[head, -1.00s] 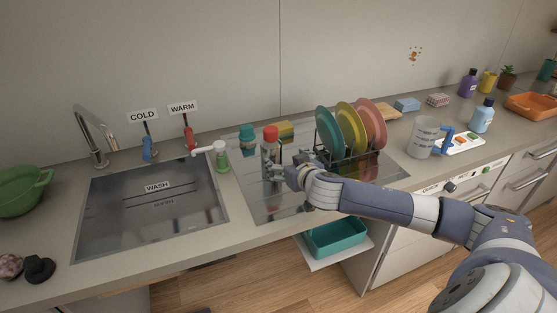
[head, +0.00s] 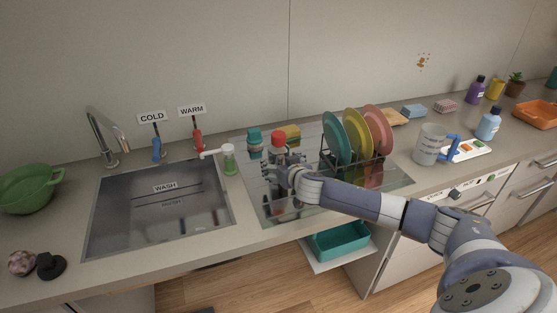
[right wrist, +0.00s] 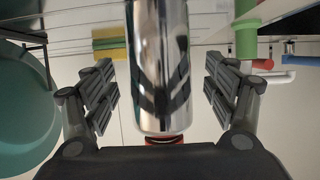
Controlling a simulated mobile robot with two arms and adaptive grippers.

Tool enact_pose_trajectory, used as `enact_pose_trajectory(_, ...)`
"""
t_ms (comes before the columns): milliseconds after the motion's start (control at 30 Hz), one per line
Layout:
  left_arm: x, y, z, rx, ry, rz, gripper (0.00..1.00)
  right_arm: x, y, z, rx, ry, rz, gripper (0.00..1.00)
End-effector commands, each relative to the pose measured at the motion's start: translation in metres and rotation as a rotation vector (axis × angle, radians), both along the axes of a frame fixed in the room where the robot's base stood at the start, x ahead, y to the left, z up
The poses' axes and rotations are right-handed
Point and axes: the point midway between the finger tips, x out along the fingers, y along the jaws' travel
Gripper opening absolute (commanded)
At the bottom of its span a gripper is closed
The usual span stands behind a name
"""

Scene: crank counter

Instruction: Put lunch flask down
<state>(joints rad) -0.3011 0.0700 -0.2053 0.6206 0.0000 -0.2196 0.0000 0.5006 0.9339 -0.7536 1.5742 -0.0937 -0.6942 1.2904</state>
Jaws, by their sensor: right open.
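The lunch flask (head: 277,152) is a shiny metal cylinder with a red cap. It stands upright on the reflective drainboard (head: 260,208) right of the sink, beside the plate rack. Its lower part is hidden behind my right gripper (head: 271,170). In the right wrist view the flask (right wrist: 162,70) appears upside down between the two spread fingers of my right gripper (right wrist: 160,95). Gaps show on both sides of it. My left gripper is not in view.
The dish rack with a teal plate (head: 336,137) is close on the right. A soap dispenser (head: 229,160) and the sink (head: 160,225) are left. The front drainboard is clear.

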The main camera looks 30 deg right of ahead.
Motion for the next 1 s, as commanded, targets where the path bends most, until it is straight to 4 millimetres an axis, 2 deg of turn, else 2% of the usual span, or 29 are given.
enact_pose_trajectory(200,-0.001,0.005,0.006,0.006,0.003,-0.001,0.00,0.018,-0.004,-0.007,0.001,0.001,0.000,0.79)
enact_pose_trajectory(533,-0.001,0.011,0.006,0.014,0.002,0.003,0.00,0.022,-0.005,-0.009,0.000,0.000,0.001,0.79)
enact_pose_trajectory(567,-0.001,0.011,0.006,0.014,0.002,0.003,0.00,0.022,-0.005,-0.009,0.000,0.000,0.001,0.76)
enact_pose_trajectory(800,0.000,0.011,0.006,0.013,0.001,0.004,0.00,0.022,-0.005,-0.009,0.000,0.000,0.000,0.22)
enact_pose_trajectory(867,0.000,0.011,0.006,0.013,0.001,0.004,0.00,0.021,-0.005,-0.009,0.000,0.001,0.000,0.19)
enact_pose_trajectory(900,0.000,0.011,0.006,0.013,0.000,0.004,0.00,0.022,-0.005,-0.007,0.001,-0.003,0.001,0.13)
enact_pose_trajectory(1000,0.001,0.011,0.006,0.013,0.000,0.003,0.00,0.022,-0.005,-0.008,0.000,-0.002,0.001,0.13)
